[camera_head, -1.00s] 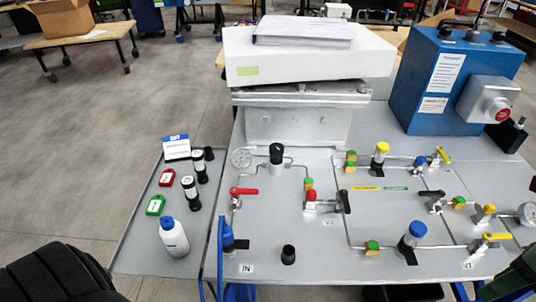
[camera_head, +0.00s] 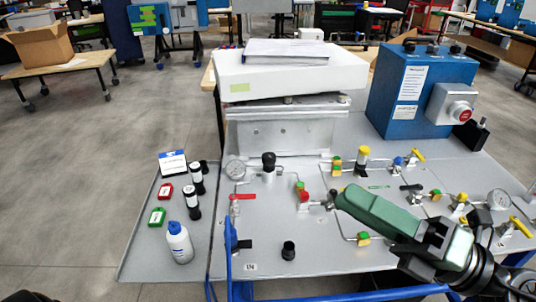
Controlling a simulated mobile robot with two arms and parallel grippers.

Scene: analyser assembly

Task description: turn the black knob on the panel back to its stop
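The panel (camera_head: 225,263) is a grey board with metal tubing and valves. A black knob (camera_head: 268,160) stands upright at its back left, beside a round gauge (camera_head: 235,171). Another black knob-like part (camera_head: 288,250) stands near the front edge. My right gripper (camera_head: 345,197) reaches in from the lower right, its long green part over the panel's middle. Its tip is close to a valve with a black handle (camera_head: 330,200); I cannot tell if they touch. The fingers are not clear enough to show open or shut.
A red-handled valve (camera_head: 242,197) and a yellow knob (camera_head: 363,153) stand on the panel. A blue box with a red button (camera_head: 400,92) stands at the back right. A side tray (camera_head: 150,235) at left holds a white bottle (camera_head: 179,242), tags and black-capped vials.

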